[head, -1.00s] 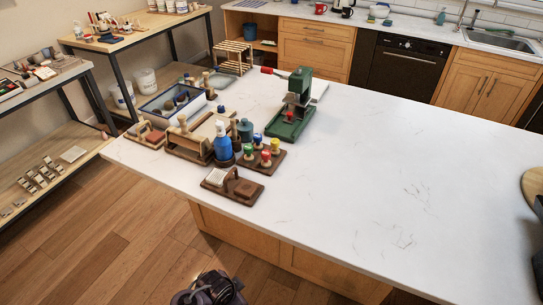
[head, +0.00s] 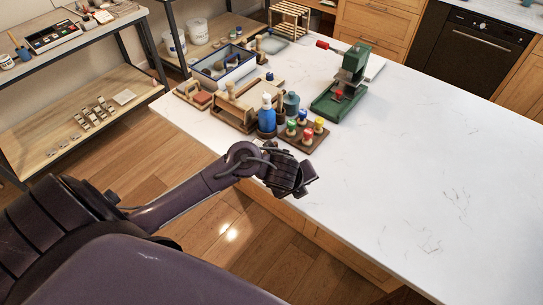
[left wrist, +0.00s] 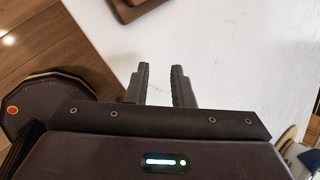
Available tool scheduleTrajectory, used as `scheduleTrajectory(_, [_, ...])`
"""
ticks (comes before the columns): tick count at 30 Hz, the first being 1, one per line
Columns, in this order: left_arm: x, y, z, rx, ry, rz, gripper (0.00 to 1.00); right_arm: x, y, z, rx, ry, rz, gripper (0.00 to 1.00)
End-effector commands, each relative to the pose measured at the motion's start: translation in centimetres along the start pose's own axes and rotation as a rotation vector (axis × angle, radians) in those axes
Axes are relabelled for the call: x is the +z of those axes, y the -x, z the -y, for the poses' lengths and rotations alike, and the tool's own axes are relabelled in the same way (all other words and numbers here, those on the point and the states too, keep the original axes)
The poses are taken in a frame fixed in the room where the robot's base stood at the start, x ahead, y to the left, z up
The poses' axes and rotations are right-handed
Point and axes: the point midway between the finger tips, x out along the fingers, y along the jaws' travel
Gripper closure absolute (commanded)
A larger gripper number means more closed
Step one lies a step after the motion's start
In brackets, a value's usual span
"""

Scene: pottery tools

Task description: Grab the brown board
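A dark brown board with a rounded corner (left wrist: 132,9) shows at the top edge of the left wrist view, lying on the white countertop. Only part of it is in that view. My right gripper is not in view.
A brown stand with coloured knobs (head: 305,140), a blue bottle (head: 267,117) and a wooden tool caddy (head: 236,108) stand close behind my left gripper. A green press (head: 341,92) stands farther back. The countertop's right part (head: 430,170) is clear.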

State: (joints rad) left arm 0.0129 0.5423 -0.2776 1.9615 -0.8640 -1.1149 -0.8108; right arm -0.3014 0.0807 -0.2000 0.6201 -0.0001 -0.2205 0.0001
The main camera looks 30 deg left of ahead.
Motion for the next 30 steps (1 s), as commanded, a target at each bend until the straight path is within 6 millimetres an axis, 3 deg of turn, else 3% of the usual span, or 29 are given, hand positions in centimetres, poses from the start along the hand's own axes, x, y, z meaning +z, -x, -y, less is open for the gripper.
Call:
scheduleTrajectory(1, [2.3, 0.5, 0.5, 0.012, -0.185, 0.022, 0.79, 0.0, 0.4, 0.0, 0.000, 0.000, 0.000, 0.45])
scheduleTrajectory(6, [9.1, 2.3, -0.8, 0.129, -0.801, 0.021, 0.79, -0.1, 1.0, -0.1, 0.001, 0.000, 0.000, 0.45])
scheduleTrajectory(10, [12.3, 3.8, -2.1, 0.207, -1.052, -0.010, 0.79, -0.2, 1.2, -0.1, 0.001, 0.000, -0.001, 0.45])
scheduleTrajectory(14, [13.4, 3.4, -2.9, 0.237, -1.136, -0.030, 0.79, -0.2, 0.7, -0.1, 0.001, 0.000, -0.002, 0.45])
scheduleTrajectory(23, [13.9, 0.8, -3.3, 0.238, -1.136, -0.032, 0.79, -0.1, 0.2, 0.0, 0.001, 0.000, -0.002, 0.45])
scheduleTrajectory(30, [14.5, -2.5, -3.6, 0.237, -1.136, -0.033, 0.79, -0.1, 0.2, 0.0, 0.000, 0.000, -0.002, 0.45])
